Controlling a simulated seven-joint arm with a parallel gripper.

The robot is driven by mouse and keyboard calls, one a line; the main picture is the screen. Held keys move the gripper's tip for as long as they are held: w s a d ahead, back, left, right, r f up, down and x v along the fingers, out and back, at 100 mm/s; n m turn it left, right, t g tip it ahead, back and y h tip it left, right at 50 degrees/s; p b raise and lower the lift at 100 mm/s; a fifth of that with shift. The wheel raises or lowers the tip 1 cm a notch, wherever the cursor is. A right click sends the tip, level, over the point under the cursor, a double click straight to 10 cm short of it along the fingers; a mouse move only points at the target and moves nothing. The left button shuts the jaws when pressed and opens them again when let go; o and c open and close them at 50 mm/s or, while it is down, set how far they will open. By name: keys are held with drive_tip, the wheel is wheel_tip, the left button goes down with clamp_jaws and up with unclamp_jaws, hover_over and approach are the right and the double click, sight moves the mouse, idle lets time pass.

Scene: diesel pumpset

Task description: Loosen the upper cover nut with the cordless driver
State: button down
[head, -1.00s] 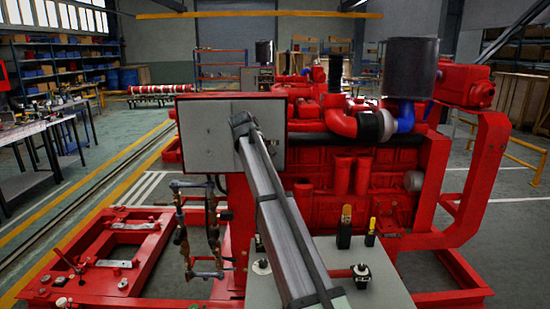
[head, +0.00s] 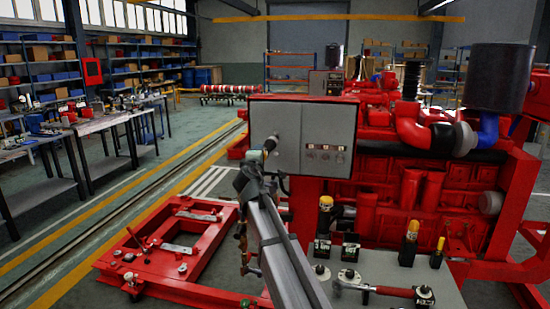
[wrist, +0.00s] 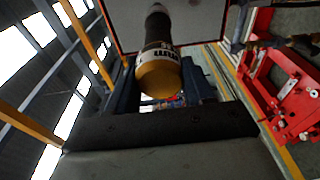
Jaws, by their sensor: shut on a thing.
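My gripper (head: 250,172) is in front of the left part of the grey cabinet (head: 290,115). It is shut on the cordless driver (head: 269,146), a dark tool with a yellow end and grey tip. In the wrist view the driver (wrist: 160,55) stands out beyond the dark jaws (wrist: 160,122), its tip toward the cabinet face. I cannot tell whether the tip touches anything. The upper cover nut cannot be made out; the driver and arm cover part of the cabinet front.
Several tools with yellow or dark tops, including one upright tool (head: 410,241), stand on the grey-green tool plate (head: 385,262). A red-handled tool (head: 388,291) lies there. The red engine (head: 400,190) is at right, a red base frame (head: 170,250) at lower left. Floor beyond is open.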

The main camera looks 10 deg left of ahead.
sight(269, 146)
drive_tip(key=shift+s+a+r+y, duration=0.1)
drive_tip(key=shift+s+a+y, duration=0.2)
drive_tip(key=shift+a, duration=0.1)
drive_tip(key=shift+w, duration=2.85)
idle(2.1)
drive_tip(key=shift+s, duration=0.25)
idle(1.3)
